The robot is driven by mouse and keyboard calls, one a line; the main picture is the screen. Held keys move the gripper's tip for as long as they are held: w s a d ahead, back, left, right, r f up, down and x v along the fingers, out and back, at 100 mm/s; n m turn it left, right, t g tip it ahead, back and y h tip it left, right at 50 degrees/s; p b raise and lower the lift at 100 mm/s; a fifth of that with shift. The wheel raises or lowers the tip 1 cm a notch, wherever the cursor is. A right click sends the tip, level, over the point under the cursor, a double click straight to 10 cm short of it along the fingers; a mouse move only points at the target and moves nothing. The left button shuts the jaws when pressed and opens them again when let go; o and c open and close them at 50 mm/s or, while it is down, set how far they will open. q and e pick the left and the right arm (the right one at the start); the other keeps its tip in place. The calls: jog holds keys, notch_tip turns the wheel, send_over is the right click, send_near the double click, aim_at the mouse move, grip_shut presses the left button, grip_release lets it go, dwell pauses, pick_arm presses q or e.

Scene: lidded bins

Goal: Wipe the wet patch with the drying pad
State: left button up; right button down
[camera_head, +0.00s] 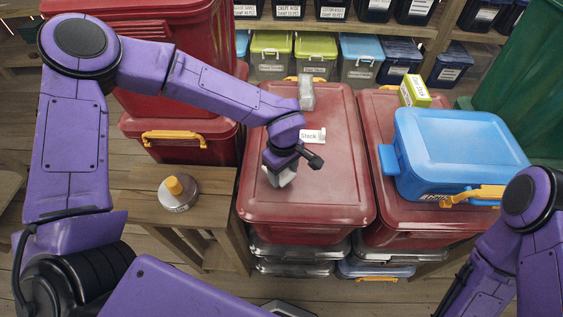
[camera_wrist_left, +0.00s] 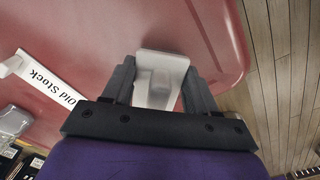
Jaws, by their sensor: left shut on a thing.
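My left gripper (camera_head: 281,168) is over the front part of the dark red bin lid (camera_head: 335,190). It is shut on a pale grey-white pad (camera_head: 282,180), taken as the drying pad. In the left wrist view, the pad (camera_wrist_left: 158,80) is between the two dark fingers and lies close over the red lid (camera_wrist_left: 90,40); I cannot tell whether it touches. I cannot make out the wet patch; the gripper and pad hide part of the lid. My right arm is at the lower right of the head view, with its gripper out of frame.
An "Old Stock" label (camera_head: 313,136) and a clear box (camera_head: 306,92) are on the same lid. A blue bin (camera_head: 455,150) and a yellow-green box (camera_head: 414,91) are on the neighbouring red lid. A round tin with an orange knob (camera_head: 178,194) stands on a wooden table left.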

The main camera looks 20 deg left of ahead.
pick_arm(q)
jog(key=shift+d+r, duration=0.2)
jog(key=shift+r, duration=2.65)
jog(key=shift+a, duration=0.1)
